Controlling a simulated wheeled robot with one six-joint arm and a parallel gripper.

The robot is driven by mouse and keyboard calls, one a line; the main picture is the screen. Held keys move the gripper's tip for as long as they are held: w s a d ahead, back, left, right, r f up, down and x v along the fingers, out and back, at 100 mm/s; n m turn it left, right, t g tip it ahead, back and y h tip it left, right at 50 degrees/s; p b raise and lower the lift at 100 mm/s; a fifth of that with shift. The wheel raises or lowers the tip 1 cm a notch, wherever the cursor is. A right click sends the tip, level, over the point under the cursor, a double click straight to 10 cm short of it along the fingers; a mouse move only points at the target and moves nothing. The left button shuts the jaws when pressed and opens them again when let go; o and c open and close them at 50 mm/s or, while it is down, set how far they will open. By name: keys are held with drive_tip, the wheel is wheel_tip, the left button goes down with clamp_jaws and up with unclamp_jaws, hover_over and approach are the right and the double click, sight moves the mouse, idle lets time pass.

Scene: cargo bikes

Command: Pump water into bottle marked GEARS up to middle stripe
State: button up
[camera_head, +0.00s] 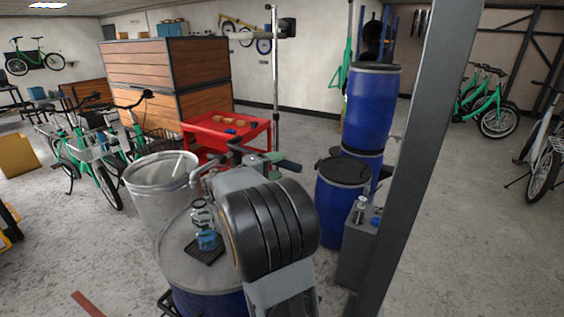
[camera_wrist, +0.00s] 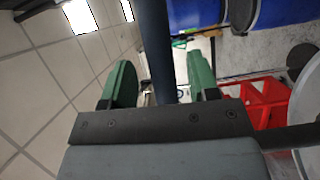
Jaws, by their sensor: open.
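A clear bottle (camera_head: 207,238) with bluish liquid in its lower part stands upright on a black mat (camera_head: 205,254) on the drum lid (camera_head: 180,262). Its marking and stripes are too small to read. A grey pump spout (camera_head: 197,176) curves above it, and a dark pump handle (camera_head: 234,146) shows behind my arm. My gripper (camera_head: 281,162) is beside the handle's right end, partly hidden by my arm. In the wrist view its green fingers (camera_wrist: 160,70) are apart, with a dark bar (camera_wrist: 155,38) between them; I cannot tell whether they touch it.
A grey bin (camera_head: 150,200) stands left of the drum. A red table (camera_head: 215,130) with small items is behind. Blue barrels (camera_head: 340,205) and a grey box (camera_head: 355,262) with small bottles (camera_head: 360,210) are right, beside a grey post (camera_head: 420,130).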

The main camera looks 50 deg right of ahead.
drive_tip(key=shift+s+d, duration=0.2)
drive_tip(key=shift+d, duration=1.15)
drive_tip(key=shift+c, duration=0.2)
clamp_jaws()
